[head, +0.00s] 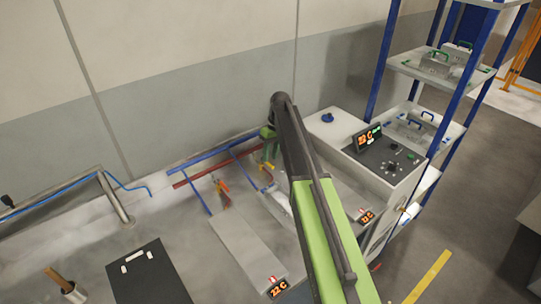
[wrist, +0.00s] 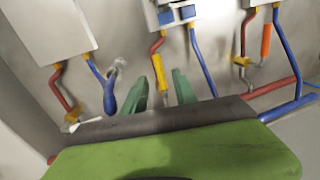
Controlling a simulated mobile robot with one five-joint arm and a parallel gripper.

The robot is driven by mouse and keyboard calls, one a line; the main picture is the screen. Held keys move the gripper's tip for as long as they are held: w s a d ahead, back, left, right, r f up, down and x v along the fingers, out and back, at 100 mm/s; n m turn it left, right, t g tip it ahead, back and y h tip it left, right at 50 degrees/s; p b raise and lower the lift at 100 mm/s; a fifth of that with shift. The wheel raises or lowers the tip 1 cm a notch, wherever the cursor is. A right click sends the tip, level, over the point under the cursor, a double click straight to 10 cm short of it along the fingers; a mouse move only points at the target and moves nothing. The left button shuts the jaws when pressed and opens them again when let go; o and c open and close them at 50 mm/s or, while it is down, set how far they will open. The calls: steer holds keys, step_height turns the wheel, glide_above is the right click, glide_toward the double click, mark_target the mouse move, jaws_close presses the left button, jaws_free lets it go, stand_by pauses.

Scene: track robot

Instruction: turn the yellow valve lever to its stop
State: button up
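The yellow valve lever (wrist: 159,74) shows in the wrist view on a red pipe below the middle white box. My gripper (wrist: 160,77) is open, with one green finger on each side of the lever in the picture. I see no finger touching it, and the depth between them is hard to judge. In the head view my gripper (head: 269,142) hangs above the pipes at the wall. A small yellow part (head: 266,178) shows just below it, partly hidden by my arm.
An orange handle (wrist: 266,42) is on the right pipe, and a blue handle (wrist: 110,94) and a white lever (wrist: 73,122) are to the left. Blue pipes (wrist: 203,62) run close by. A control console (head: 385,165) and a blue-post shelf (head: 440,70) stand at the right.

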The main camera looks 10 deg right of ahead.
step_height(320, 180, up, 15)
steer(key=w+d+p, duration=0.1)
steer(key=d+p, duration=0.1)
steer(key=p, duration=1.1)
steer(key=shift+w+d+p, duration=0.15)
steer(key=shift+d+p, duration=0.2)
steer(key=shift+p, duration=0.05)
steer(key=s+a+f+b, duration=0.6)
steer(key=s+f+b, duration=0.4)
steer(key=s+f+m+h+b, duration=0.1)
steer(key=s+f+m+b, duration=0.1)
steer(key=s, duration=0.8)
steer(key=s+f+m+h+b, duration=0.1)
steer(key=s+f+m+b, duration=0.1)
steer(key=s, duration=0.7)
steer(key=shift+s+d+f+m+t, duration=0.15)
steer(key=shift+s+f+m+t, duration=0.25)
